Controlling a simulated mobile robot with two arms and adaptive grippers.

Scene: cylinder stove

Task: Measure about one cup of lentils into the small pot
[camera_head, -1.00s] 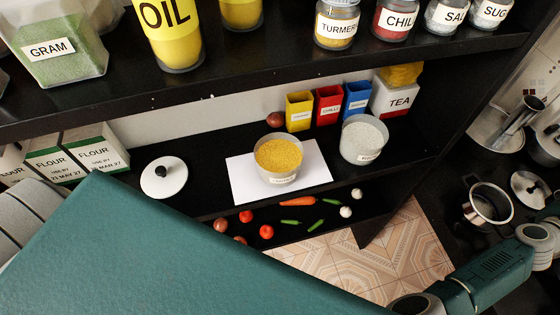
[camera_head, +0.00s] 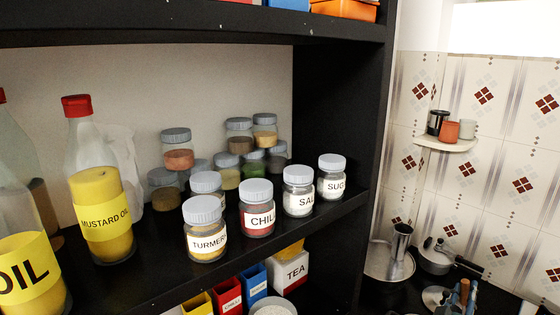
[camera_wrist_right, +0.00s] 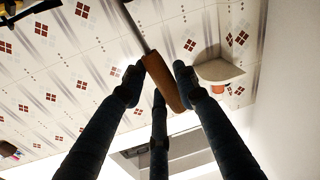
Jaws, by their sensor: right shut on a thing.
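My right gripper (camera_head: 463,297) shows at the bottom right of the head view, with its dark blue fingers above the counter. In the right wrist view its fingers (camera_wrist_right: 160,85) are shut around the orange-brown handle (camera_wrist_right: 160,83) of a tool. A thin grey metal shaft (camera_wrist_right: 135,25) runs up from the handle and out of the frame, so the tool's far end is hidden. The lentil container and the open small pot are not visible in the head view now. My left gripper is not in view.
A shelf holds oil bottles (camera_head: 100,215) and labelled jars, including chilli (camera_head: 257,215). Below are a tea box (camera_head: 291,270) and small coloured boxes. On the right counter stand a steel jug (camera_head: 399,250) and a lidded pan (camera_head: 436,258). A small wall shelf (camera_head: 445,145) holds cups.

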